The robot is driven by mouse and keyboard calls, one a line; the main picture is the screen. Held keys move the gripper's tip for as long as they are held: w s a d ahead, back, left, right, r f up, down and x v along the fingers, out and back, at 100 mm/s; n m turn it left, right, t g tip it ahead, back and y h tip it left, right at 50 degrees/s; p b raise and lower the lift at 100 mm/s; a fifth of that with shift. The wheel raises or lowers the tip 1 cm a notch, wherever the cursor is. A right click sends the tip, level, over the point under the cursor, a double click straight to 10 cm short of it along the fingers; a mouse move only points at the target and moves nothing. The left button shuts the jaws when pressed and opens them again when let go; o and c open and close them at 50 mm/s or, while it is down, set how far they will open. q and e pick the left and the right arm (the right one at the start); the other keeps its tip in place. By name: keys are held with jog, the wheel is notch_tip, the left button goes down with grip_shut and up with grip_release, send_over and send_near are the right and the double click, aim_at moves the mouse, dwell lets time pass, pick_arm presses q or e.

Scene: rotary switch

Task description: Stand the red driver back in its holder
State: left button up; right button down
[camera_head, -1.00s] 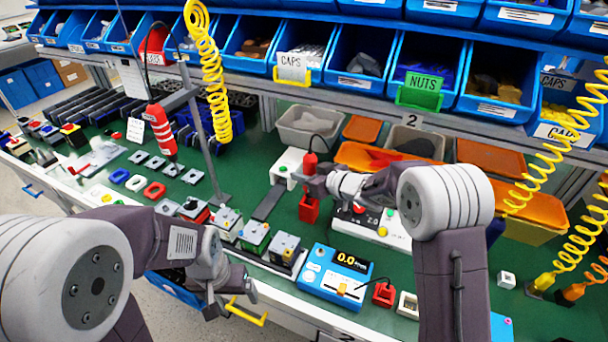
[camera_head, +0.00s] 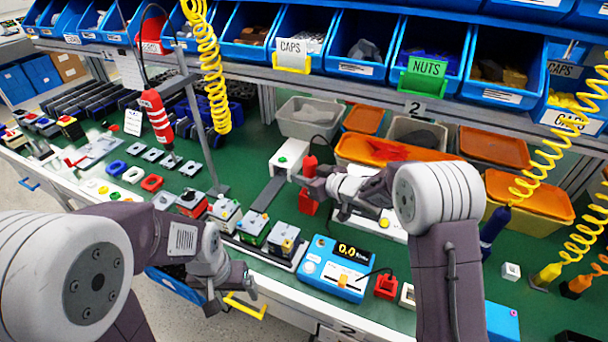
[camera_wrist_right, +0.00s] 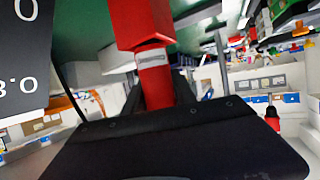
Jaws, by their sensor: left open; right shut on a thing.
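My right gripper (camera_head: 312,185) is shut on the red driver (camera_head: 310,163), which stands upright with a thin black cable at its top. Directly below it is a wider red block, apparently the holder (camera_head: 308,204). In the right wrist view the driver (camera_wrist_right: 152,60), with a pale band, lines up with the wide red block (camera_wrist_right: 138,22). They look touching or nearly so; I cannot tell how deep the driver sits.
A blue tester (camera_head: 335,268) reading 0.0 and a small red block (camera_head: 386,286) stand in front. A white box (camera_head: 288,157) is behind the holder. Another red driver (camera_head: 157,115) hangs at left, a blue one (camera_head: 492,230) at right. Bins line the back.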

jog(key=shift+f, duration=0.15)
dwell(0.4)
jog(key=c, duration=0.9)
grip_release()
jog(key=shift+f, duration=0.1)
jog(key=p+v, duration=0.1)
jog(key=v, duration=0.8)
